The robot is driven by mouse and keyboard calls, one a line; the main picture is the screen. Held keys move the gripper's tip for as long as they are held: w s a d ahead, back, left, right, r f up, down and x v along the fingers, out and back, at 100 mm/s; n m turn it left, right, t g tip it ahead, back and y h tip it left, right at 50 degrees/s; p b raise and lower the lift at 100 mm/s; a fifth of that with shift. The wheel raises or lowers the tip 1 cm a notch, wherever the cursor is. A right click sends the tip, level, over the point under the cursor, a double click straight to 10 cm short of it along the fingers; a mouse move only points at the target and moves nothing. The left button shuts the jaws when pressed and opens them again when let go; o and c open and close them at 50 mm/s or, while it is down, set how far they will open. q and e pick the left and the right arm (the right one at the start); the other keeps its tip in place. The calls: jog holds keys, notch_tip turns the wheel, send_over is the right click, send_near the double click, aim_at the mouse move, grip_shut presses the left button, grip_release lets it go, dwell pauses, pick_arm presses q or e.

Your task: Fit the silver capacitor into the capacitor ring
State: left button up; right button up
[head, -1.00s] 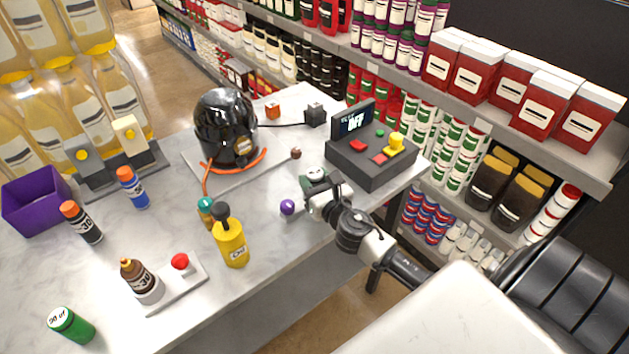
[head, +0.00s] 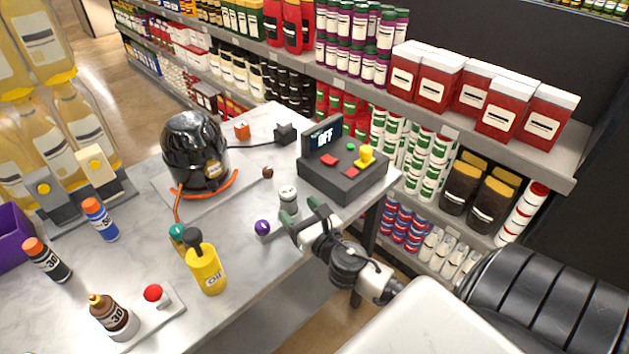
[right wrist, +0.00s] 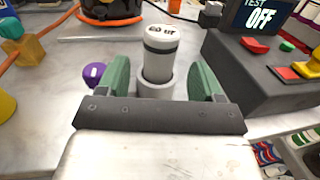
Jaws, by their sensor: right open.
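The silver capacitor (head: 288,195) stands upright near the front edge of the table, with a dark band and a printed white top. In the right wrist view the capacitor (right wrist: 160,52) has its lower end inside the pale capacitor ring (right wrist: 156,91); how deep it sits is hidden. My right gripper (head: 300,212) is open beside it at the table edge. In the right wrist view its green fingers (right wrist: 161,76) are spread to either side of the capacitor and ring, with gaps on both sides. My left gripper is not in view.
A purple knob (head: 262,227) is left of the ring. A dark test box (head: 342,180) reading OFF stands close on the right. A yellow oil bottle (head: 206,270) and the black pump (head: 196,150) with orange tubing are to the left. Stocked shelves stand behind.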

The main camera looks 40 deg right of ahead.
jog(key=s+b, duration=0.1)
jog(key=s, duration=0.5)
jog(key=shift+s+a, duration=0.35)
jog(key=shift+s, duration=0.05)
